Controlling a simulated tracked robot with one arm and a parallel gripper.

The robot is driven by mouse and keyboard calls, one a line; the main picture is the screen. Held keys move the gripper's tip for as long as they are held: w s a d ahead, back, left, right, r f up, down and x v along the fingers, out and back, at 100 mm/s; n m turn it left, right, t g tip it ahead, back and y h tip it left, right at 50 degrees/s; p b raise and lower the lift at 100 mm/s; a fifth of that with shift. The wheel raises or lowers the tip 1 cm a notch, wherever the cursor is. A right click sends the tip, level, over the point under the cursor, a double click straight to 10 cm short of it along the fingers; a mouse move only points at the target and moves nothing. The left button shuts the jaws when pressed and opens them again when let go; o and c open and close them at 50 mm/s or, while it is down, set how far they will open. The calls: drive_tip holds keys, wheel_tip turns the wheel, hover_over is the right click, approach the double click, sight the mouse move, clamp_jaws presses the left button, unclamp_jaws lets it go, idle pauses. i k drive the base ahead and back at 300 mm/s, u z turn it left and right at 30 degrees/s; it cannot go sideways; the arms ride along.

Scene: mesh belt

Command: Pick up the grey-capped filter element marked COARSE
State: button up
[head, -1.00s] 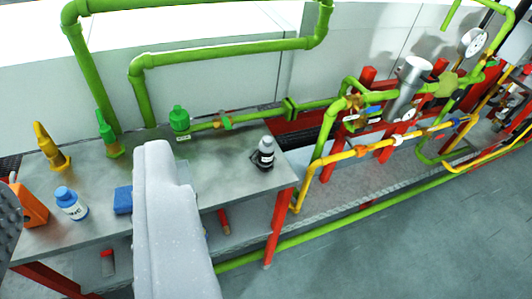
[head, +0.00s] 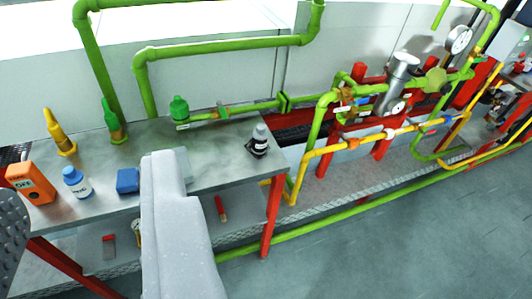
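The grey-capped filter element (head: 259,142) stands upright near the right end of the metal bench top. It has a dark body with a pale label; the lettering is too small to read. A blue-capped white one (head: 76,183) stands near the bench's left front. My gripper (head: 166,165) shows as a pale grey block from the bottom edge up over the bench front, left of the grey-capped element and well apart from it. I see no separate fingertips, so its opening is hidden.
On the bench top (head: 217,160) are an orange box (head: 31,184), a blue block (head: 128,181), a yellow cone-like piece (head: 59,134), and green fittings (head: 180,110). Green pipes (head: 220,47) run behind; yellow pipes (head: 330,148) stand right of the bench. The bench between gripper and grey-capped element is clear.

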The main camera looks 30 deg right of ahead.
sight(260, 135)
drive_tip(key=u, duration=0.65)
drive_tip(key=k, duration=0.1)
drive_tip(key=z, duration=1)
drive_tip(key=i, duration=1.1)
drive_tip(key=u, duration=0.3)
